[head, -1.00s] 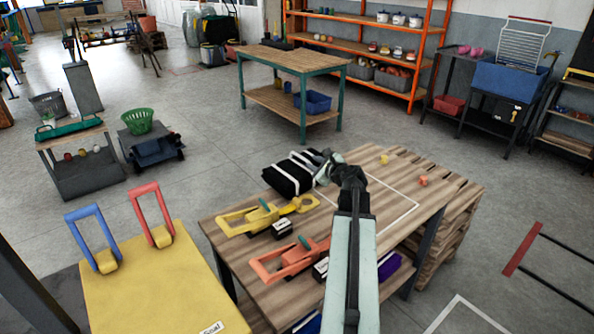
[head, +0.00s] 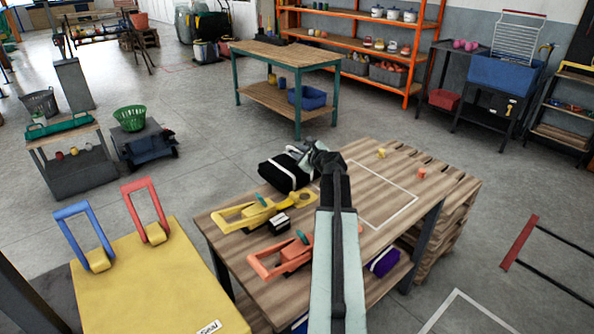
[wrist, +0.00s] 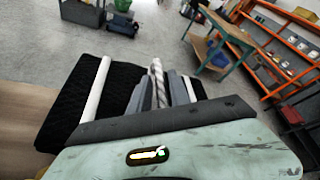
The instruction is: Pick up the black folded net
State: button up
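The black folded net (head: 283,174) lies at the back left of the wooden workbench (head: 385,235). It is a dark bundle with white bands. In the wrist view the net (wrist: 62,105) fills the left and middle, with one white band well left of my fingers. My gripper (head: 312,155) is at the net's right end. In the wrist view my gripper's grey fingers (wrist: 160,88) stand low over the net, one on each side of a pale twisted strip. Whether they press on it cannot be told. The net's right end is partly hidden by my gripper.
A yellow tool (head: 240,215) and an orange tool (head: 278,262) lie in front of the net. A yellow cube (head: 381,153) and an orange cube (head: 421,173) sit at the bench's back right. The white-outlined area (head: 385,200) looks bare.

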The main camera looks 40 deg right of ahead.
jog(key=shift+x, duration=0.8)
jog(key=shift+s, duration=0.1)
grip_shut()
dwell(0.6)
